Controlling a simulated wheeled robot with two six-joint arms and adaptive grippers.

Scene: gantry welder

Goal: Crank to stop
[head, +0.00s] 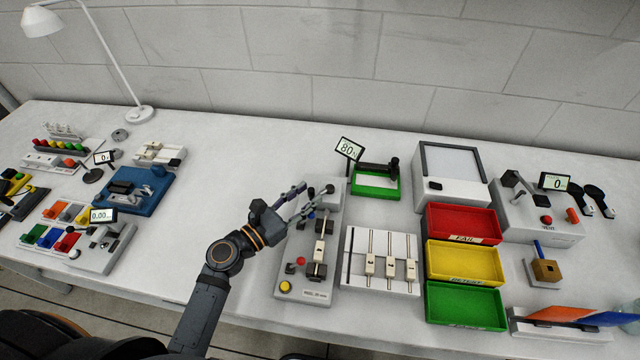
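My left gripper (312,198) reaches in over the back end of a long grey bench unit (297,288). Its two fingers are spread apart, with no object clearly held between them. The unit carries a yellow button, a red knob, dark clamp-like blocks and a pale rod. A grey part (325,189) at its back end lies close to the fingertips; I cannot tell whether they touch. No crank is clearly identifiable there, as the gripper hides part of the unit. A grey machine (540,228) at right has a dark handle (517,187). My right gripper is out of view.
A green-based device (375,187) with a display (349,148) reading about 80 stands behind right. A white slider panel (352,270), red (462,210), yellow and green (465,318) trays lie right. Clear tabletop (215,165) lies left of the gripper.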

